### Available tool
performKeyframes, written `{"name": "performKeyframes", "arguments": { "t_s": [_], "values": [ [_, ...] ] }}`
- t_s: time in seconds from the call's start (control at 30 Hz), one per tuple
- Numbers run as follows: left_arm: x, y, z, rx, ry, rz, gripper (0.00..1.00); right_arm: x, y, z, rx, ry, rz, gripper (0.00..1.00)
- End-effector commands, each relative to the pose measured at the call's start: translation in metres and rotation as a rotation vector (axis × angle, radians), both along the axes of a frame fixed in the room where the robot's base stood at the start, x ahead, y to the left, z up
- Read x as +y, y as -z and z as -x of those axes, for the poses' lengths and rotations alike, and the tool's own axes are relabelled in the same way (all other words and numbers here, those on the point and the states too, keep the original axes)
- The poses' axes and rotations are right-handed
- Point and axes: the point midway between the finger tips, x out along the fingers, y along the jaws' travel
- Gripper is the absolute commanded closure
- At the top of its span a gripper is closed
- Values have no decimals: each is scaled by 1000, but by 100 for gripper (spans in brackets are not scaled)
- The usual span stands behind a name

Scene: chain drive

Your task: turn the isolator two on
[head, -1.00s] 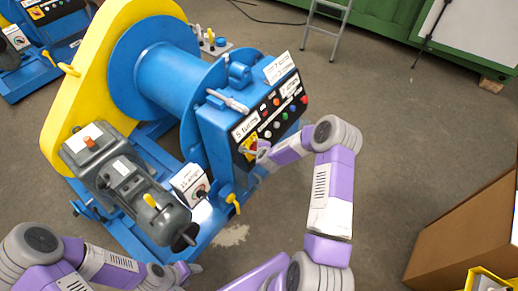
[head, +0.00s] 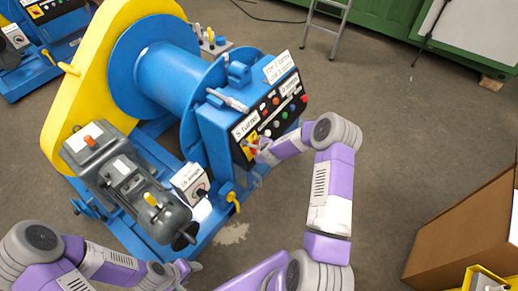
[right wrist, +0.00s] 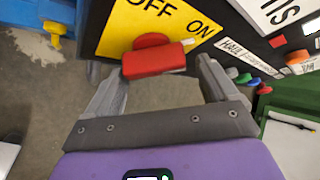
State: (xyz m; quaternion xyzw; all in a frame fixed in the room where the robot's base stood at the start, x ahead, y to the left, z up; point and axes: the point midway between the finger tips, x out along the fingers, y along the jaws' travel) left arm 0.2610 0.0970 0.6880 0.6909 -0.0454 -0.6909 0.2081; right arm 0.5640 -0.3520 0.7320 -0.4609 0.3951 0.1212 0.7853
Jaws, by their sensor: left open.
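A red rotary switch handle (right wrist: 155,60) sits on a yellow plate (right wrist: 120,32) marked OFF and ON in the right wrist view. A white mark beside the handle's right end lies near the word ON. No label reading isolator two is legible. My right gripper (right wrist: 160,66) is open, with one finger beside each end of the handle; the right finger looks apart from it, and contact on the left is unclear. In the head view, my right gripper (head: 262,150) is at the yellow plate's corner of the control panel. My left gripper (head: 188,270) is open and empty below the motor.
The panel (head: 278,110) carries several coloured buttons right of the switch. A white box (head: 188,178) with a black knob stands between motor (head: 125,175) and panel. A cardboard box (head: 465,235) stands at right. The floor between is clear.

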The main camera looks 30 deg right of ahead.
Motion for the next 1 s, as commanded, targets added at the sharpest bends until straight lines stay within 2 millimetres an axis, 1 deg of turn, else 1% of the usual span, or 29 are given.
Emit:
{"name": "performKeyframes", "arguments": {
  "t_s": [0.27, 0.37, 0.47, 0.7, 0.8, 1.0],
  "values": [
    [0, 0, 0, 0, 0, 0, 46, 3, 1, 1, 3, -7, -4, 5],
    [0, -1, 0, 0, 0, 0, 46, 4, -1, 2, 3, -8, -5, 5],
    [0, -3, 0, 0, 0, 0, 46, 6, -10, 9, 3, -9, -4, 5],
    [0, -10, 0, 0, 0, 0, 46, 11, -39, 35, 3, -5, -2, 5],
    [0, -12, 0, 0, 0, 0, 46, 13, -48, 43, 2, -5, -3, 5],
    [0, -12, 0, 0, 0, 0, 46, 15, -55, 50, 2, -4, -2, 5]
  ]
}}
